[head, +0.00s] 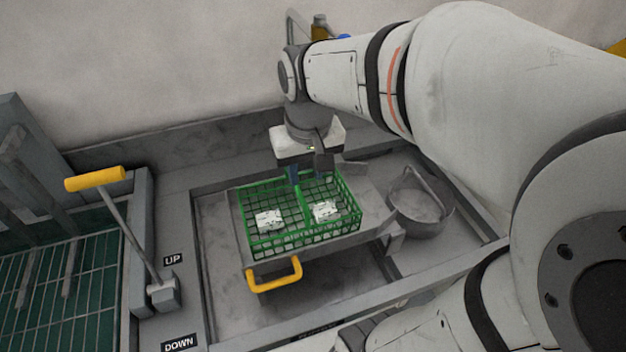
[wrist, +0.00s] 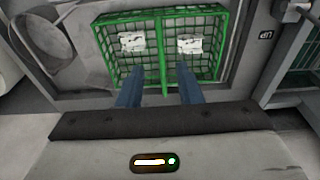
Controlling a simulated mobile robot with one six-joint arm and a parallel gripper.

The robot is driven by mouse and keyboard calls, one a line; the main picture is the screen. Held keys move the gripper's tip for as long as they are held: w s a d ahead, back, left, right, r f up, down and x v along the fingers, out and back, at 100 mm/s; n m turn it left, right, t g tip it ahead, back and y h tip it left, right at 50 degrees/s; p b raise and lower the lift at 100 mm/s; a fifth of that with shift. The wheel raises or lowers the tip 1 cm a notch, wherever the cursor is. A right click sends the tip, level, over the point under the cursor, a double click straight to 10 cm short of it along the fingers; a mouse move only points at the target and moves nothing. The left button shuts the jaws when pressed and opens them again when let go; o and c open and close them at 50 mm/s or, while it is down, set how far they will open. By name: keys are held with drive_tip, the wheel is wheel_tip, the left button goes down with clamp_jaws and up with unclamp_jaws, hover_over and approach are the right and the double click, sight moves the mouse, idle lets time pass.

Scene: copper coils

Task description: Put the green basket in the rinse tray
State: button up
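The green basket (head: 300,241) is a mesh crate with a middle divider and one white part (head: 268,220) on each side. It appears to rest level on a grey tray (head: 372,213) with a yellow handle (head: 274,276); its underside is hidden. I cannot tell whether this is the rinse tray. My gripper (head: 306,178) points down at the basket's back edge. In the wrist view, its two blue fingers (wrist: 160,76) stand apart, one on each side of the green divider (wrist: 163,50), with gaps visible. I cannot tell how deep the fingertips reach.
A round grey pot (head: 420,205) with a handle stands right of the basket. At left, a lever with a yellow grip (head: 94,179) rises beside UP and DOWN labels, next to a green grid (head: 75,285). A wall closes off the back.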

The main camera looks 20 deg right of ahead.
drive_tip(key=s+t, duration=0.1)
drive_tip(key=s, duration=0.6)
drive_tip(key=shift+s+d+f+t, duration=0.15)
drive_tip(key=shift+d+f+t, duration=0.15)
drive_tip(key=shift+f+t, duration=0.15)
